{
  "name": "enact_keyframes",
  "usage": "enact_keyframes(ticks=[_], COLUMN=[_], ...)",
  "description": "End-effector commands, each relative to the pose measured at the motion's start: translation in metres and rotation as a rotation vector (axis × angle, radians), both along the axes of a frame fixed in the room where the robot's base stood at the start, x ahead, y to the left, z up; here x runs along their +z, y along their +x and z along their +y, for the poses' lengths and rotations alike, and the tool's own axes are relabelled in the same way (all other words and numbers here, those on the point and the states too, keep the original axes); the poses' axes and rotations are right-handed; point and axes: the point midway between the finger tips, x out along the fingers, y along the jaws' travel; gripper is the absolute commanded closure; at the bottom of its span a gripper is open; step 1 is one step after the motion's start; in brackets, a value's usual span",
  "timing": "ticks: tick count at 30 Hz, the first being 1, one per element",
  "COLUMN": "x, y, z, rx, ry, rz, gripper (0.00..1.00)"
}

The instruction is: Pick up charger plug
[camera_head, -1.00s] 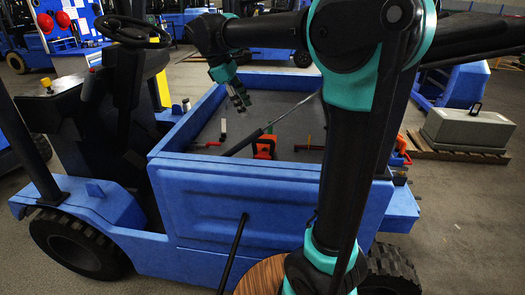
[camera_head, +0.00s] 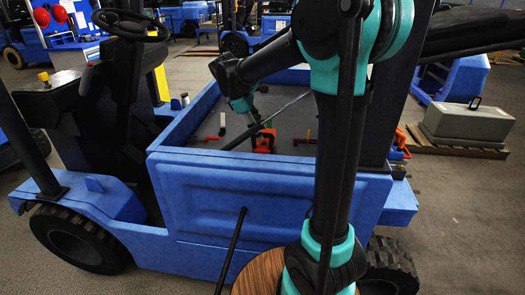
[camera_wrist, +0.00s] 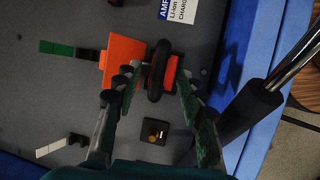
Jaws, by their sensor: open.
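The charger plug seems to be the orange piece with a thick black handle (camera_wrist: 156,80) in the wrist view. It also shows as an orange shape (camera_head: 264,142) in the blue truck's grey-floored bay in the head view. My gripper (camera_wrist: 157,77) is open, with one finger on each side of the black handle. I cannot tell if the fingers touch it. In the head view my gripper (camera_head: 254,124) reaches down to the orange piece, and its fingertips are hard to make out.
A dark bar (camera_wrist: 242,112) slants close to my right finger. A small black block with a brass knob (camera_wrist: 154,132) lies below the handle. A green and black piece (camera_wrist: 68,50) and a white-tipped piece (camera_wrist: 60,146) lie left. Blue bay walls (camera_head: 185,115) surround the floor.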

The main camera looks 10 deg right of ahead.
Motion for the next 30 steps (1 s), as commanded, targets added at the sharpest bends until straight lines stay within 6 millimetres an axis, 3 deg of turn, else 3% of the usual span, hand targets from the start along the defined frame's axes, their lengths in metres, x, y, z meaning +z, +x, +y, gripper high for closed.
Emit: enact_keyframes(ticks=[6, 16, 25, 30], x=[-0.027, -0.032, -0.032, -0.032], y=[0.005, 0.005, 0.005, 0.005], z=[-0.009, -0.012, -0.012, -0.012], rx=[-0.002, -0.001, -0.001, -0.001], ry=[0.0, 0.0, 0.0, 0.0], rz=[-0.001, 0.0, 0.0, 0.0], gripper=[0.6, 0.61, 0.98, 1.0])
